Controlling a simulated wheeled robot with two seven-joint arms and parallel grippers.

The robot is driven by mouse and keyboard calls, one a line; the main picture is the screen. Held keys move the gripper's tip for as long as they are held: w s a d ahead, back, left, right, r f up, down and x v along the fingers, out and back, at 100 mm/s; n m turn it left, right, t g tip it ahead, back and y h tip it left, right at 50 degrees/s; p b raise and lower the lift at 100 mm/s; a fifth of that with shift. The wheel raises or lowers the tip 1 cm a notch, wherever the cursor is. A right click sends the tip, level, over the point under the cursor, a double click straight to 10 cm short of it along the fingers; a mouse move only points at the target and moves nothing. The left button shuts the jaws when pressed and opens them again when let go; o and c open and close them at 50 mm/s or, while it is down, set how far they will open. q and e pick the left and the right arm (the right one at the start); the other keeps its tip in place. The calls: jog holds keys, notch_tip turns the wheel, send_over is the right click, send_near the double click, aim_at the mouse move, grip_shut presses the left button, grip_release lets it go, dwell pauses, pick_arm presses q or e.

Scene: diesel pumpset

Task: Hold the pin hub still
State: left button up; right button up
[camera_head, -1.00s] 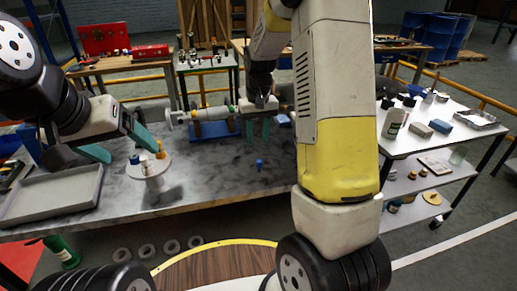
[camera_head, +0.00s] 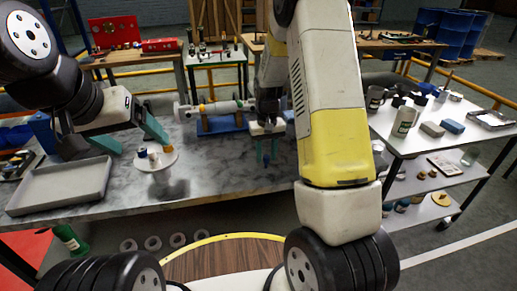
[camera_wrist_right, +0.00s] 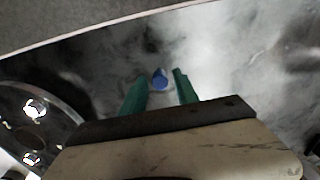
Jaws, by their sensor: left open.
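A pale shaft assembly (camera_head: 222,107) with a disc (camera_head: 180,111) at its left end lies across a blue stand (camera_head: 218,125); I cannot tell which part is the pin hub. My right gripper (camera_head: 267,158) points down over the table in front of the assembly's right end. It is open, with a small blue-topped piece (camera_head: 267,162) between and just beyond its fingertips; this piece also shows in the right wrist view (camera_wrist_right: 160,77). My left gripper (camera_head: 132,140) is open and empty, left of the assembly, near a round white plate (camera_head: 163,162) with small bottles.
A grey tray (camera_head: 65,187) lies on the table at left. A white trolley (camera_head: 425,140) with bottles and boxes stands at right. My right arm hides the table's right end. The front middle of the marbled table (camera_head: 225,170) is clear.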

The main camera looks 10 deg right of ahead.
aim_at(266, 157)
jog(key=shift+f, duration=0.1)
dwell(0.8)
grip_shut()
dwell(0.9)
dwell(0.4)
jog(key=shift+r, duration=1.8)
jog(key=shift+s, duration=0.1)
